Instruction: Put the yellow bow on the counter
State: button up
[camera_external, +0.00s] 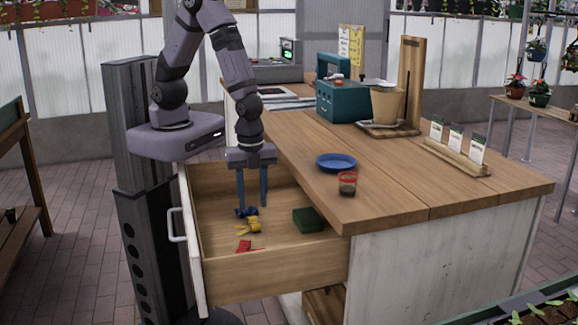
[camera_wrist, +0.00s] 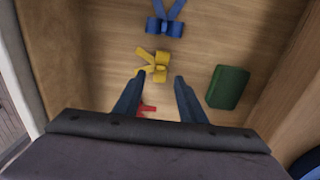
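The yellow bow (camera_external: 251,225) lies on the floor of the open drawer (camera_external: 262,272), between a blue bow (camera_external: 246,212) and a red bow (camera_external: 245,246). It also shows in the wrist view (camera_wrist: 153,64), just beyond my fingertips. My gripper (camera_external: 252,205) points down into the drawer with its fingers apart and nothing between them. In the wrist view my gripper (camera_wrist: 160,78) is also open. The wooden counter (camera_external: 400,190) stands to the right of the drawer, higher than the drawer floor.
A dark green block (camera_external: 308,220) lies in the drawer to the right of the bows. A blue plate (camera_external: 336,162) and a small red-rimmed cup (camera_external: 347,184) stand near the counter's left edge. A card holder (camera_external: 457,157) stands farther right. The counter's front middle is clear.

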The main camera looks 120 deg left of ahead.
jog(key=shift+r, duration=0.55)
jog(key=shift+s+a+r, duration=0.1)
jog(key=shift+r, duration=0.2)
jog(key=s+a+r+n, duration=0.3)
jog(key=s+r+n, duration=0.4)
jog(key=r+n, duration=0.1)
jog(key=shift+s+n, duration=0.2)
jog(key=shift+n, duration=0.1)
jog(key=shift+o, duration=0.7)
jog(key=shift+s+r, duration=0.2)
jog(key=shift+s, duration=0.1)
